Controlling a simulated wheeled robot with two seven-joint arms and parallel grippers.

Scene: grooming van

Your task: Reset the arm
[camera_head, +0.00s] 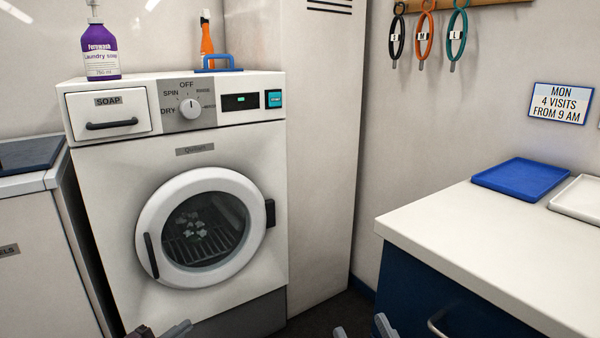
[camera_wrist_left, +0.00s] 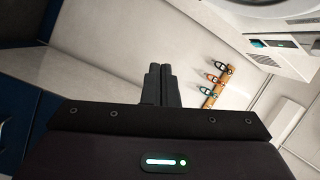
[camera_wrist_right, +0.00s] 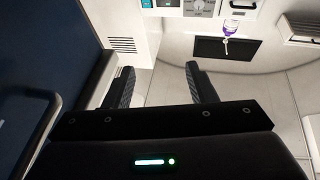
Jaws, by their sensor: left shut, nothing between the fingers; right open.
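My left gripper (camera_head: 162,331) shows at the bottom edge of the head view, low in front of the washing machine (camera_head: 110,215). In the left wrist view its two fingers (camera_wrist_left: 160,84) are together with nothing between them. My right gripper (camera_head: 362,330) shows at the bottom edge, between the machine and the counter. In the right wrist view its fingers (camera_wrist_right: 160,85) stand well apart and empty. Both grippers are clear of any object. Most of both arms is outside the head view.
The machine's round door (camera_head: 146,222) is closed, and its soap drawer (camera_head: 108,110) is shut. A purple soap bottle (camera_head: 101,52) stands on top. The white counter (camera_head: 450,235) at right holds a blue tray (camera_head: 520,177). Collar loops (camera_head: 427,38) hang on the wall.

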